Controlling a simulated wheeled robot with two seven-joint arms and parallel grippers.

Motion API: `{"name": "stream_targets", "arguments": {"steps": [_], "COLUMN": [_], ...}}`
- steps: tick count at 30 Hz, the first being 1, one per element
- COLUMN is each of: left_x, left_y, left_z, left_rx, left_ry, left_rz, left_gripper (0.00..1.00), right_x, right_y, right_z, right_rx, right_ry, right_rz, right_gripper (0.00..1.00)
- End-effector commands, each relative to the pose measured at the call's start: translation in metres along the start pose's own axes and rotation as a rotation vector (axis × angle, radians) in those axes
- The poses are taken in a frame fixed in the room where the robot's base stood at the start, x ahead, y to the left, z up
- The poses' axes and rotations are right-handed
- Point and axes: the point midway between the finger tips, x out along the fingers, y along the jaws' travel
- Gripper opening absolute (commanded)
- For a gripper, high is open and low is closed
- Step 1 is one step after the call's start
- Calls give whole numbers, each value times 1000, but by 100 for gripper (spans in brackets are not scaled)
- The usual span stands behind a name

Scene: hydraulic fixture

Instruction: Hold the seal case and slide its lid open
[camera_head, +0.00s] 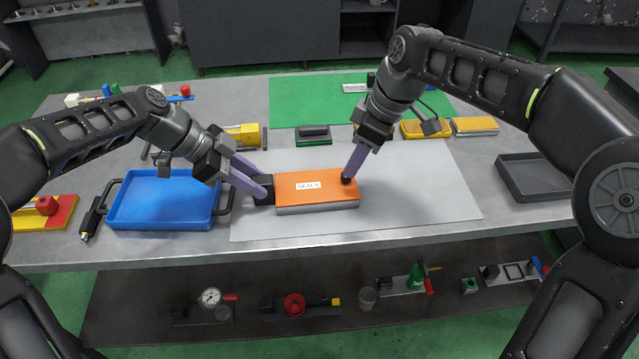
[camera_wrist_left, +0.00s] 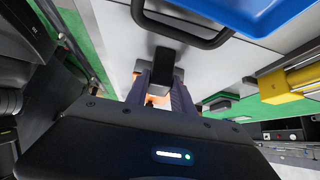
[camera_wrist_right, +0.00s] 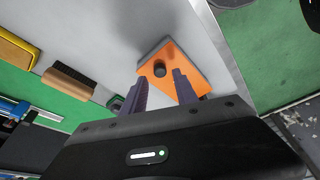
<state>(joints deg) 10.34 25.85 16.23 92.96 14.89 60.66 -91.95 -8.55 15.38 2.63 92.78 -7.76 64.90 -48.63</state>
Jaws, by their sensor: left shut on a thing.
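The seal case (camera_head: 318,209) lies flat on the pale mat, with a grey body and an orange lid (camera_head: 325,179) marked SEALS that covers its top. A black grip block (camera_head: 264,198) sticks out from its left end. My left gripper (camera_head: 258,183) is shut on this block; the block also shows between its fingers in the left wrist view (camera_wrist_left: 163,68). A black round knob (camera_wrist_right: 159,69) stands on the lid near its right end. My right gripper (camera_wrist_right: 157,82) is open over the lid, with its fingers pointing down on either side of the knob.
A blue tray (camera_head: 160,222) with black handles stands close left of the case. A dark grey tray (camera_head: 535,195) sits at the right. Yellow boxes, a brush and a green mat (camera_head: 310,90) lie behind. The pale mat (camera_head: 420,205) right of the case is clear.

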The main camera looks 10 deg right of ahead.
Motion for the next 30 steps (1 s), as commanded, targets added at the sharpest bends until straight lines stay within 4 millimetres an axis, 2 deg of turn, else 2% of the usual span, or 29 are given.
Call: {"name": "stream_targets", "arguments": {"steps": [3, 9, 14, 22, 30], "left_x": [0, 0, 0, 0, 0], "left_y": [0, 0, 0, 0, 0], "left_z": [0, 0, 0, 0, 0], "left_rx": [0, 0, 0, 0, 0], "left_ry": [-1, -1, -1, -1, -1], "left_rz": [1, 1, 1, 1, 1], "left_gripper": [0, 0, 0, 0, 0], "right_x": [16, 37, 44, 45, 45], "right_y": [0, 0, 0, 0, 0], "right_z": [0, 0, 0, 0, 0], "right_rx": [0, 0, 0, 0, 0], "right_ry": [-2, -1, 0, 0, 0], "right_rz": [-2, -2, 0, 0, 0], "right_gripper": [35, 35, 35, 35, 13]}}
